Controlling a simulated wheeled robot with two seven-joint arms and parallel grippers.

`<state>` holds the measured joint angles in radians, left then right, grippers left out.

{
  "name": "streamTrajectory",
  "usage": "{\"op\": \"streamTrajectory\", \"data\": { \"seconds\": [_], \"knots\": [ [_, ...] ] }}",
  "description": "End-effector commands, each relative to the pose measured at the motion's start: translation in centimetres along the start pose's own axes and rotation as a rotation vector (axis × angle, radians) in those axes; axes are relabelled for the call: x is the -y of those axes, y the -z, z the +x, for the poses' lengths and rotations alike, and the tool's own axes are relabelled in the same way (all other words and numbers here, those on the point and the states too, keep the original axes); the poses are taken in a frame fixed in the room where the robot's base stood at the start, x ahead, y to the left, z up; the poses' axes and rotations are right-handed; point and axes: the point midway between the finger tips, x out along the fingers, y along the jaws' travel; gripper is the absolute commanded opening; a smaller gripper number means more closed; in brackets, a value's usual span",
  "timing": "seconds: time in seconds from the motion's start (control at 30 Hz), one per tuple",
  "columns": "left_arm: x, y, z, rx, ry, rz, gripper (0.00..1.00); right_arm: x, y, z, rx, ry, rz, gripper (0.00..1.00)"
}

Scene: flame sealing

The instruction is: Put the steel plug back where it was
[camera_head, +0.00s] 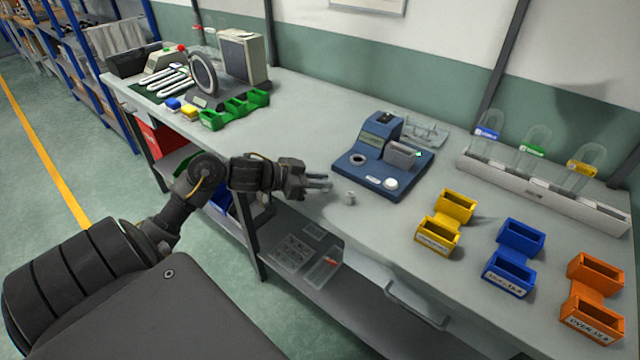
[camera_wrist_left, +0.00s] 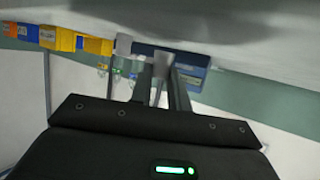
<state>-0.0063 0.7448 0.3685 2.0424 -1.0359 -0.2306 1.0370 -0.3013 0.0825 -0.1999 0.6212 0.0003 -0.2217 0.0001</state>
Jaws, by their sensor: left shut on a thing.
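My left gripper (camera_head: 319,183) reaches over the front edge of the bench, its fingers pointing right. It is shut on a slim grey metal piece, which looks like the steel plug (camera_wrist_left: 160,82), between the fingers in the left wrist view. Its ends are hard to make out. A small grey cylinder (camera_head: 349,198) stands upright on the bench just beyond the fingertips, apart from them; it also shows in the left wrist view (camera_wrist_left: 123,45). The blue device (camera_head: 376,150) stands behind it, with a dark round ring (camera_head: 357,159) on its base. My right gripper is not in view.
Yellow (camera_head: 437,238), blue (camera_head: 508,275) and orange (camera_head: 591,318) bins stand on the right. A long white rack (camera_head: 540,187) lies behind them. Green bins (camera_head: 213,120) and a monitor (camera_head: 243,57) are at the far left. The bench between the green bins and blue device is clear.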

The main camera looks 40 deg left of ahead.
Motion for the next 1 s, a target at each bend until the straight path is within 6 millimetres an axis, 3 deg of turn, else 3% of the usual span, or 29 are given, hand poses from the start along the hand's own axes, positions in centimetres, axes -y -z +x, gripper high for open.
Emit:
{"op": "streamTrajectory", "data": {
  "seconds": [0.1, 0.5, 0.53, 0.67, 1.0],
  "knots": [
    [0.06, -0.91, 0.39, -0.002, 0.002, 0.0, 0.0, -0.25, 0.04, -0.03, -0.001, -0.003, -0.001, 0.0],
    [0.04, -1.34, 0.58, -0.002, 0.002, 0.001, 0.0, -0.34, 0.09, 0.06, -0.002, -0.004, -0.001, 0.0],
    [0.04, -1.28, 0.56, -0.002, 0.002, 0.002, 0.22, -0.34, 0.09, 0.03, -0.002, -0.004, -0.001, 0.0],
    [0.03, -1.27, 0.56, -0.002, 0.001, 0.002, 0.39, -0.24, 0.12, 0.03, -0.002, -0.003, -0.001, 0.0],
    [0.05, -0.93, 0.42, -0.002, 0.002, 0.003, 0.4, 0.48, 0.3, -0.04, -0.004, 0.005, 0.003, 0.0]
  ]
}}
